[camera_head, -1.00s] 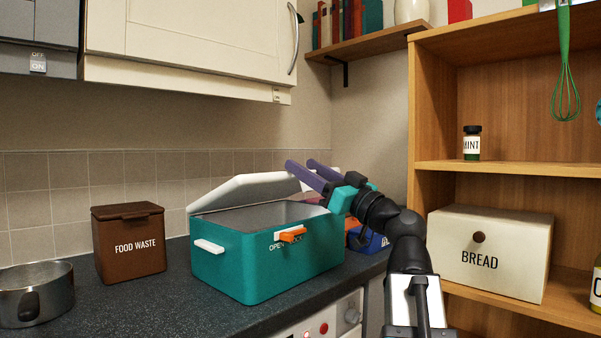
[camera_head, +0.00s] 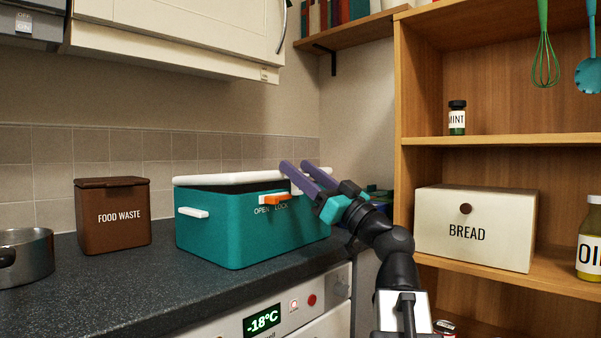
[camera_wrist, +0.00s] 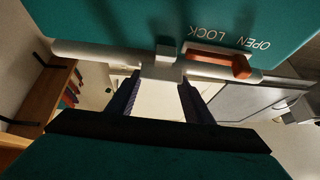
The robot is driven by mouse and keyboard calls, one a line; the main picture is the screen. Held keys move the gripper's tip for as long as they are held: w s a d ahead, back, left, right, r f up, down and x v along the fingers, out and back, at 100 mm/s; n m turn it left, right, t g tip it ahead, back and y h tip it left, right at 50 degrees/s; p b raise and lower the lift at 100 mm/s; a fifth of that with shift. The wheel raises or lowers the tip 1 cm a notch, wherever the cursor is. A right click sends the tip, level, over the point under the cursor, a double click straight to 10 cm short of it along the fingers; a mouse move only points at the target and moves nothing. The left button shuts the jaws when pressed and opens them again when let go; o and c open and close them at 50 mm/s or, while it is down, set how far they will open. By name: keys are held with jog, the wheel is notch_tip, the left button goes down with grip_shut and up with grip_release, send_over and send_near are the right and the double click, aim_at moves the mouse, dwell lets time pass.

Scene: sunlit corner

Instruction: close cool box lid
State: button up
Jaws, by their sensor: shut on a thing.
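The cool box (camera_head: 245,232) is a teal box with OPEN and LOCK printed on its front, on the dark worktop. Its white lid (camera_head: 225,179) is low over the box, with a dark gap still showing under its front edge. My gripper (camera_head: 299,166), with purple fingers, reaches over the lid's right part.
A brown food waste bin (camera_head: 112,232) and a metal pot (camera_head: 28,255) stand left of the box. An appliance with a display (camera_head: 262,320) is below the worktop. A wooden shelf unit (camera_head: 475,140) with a bread box (camera_head: 476,245) stands right. Worktop in front is clear.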

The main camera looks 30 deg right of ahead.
jog(key=shift+f, duration=0.2)
jog(key=o, duration=1.4)
jog(key=shift+w, duration=0.15)
jog(key=shift+o, duration=0.6)
jog(key=b+v, duration=0.5)
jog(key=v, duration=0.8)
jog(key=shift+s+b, duration=0.35)
jog(key=shift+s, duration=0.05)
jog(key=shift+d+f, duration=0.1)
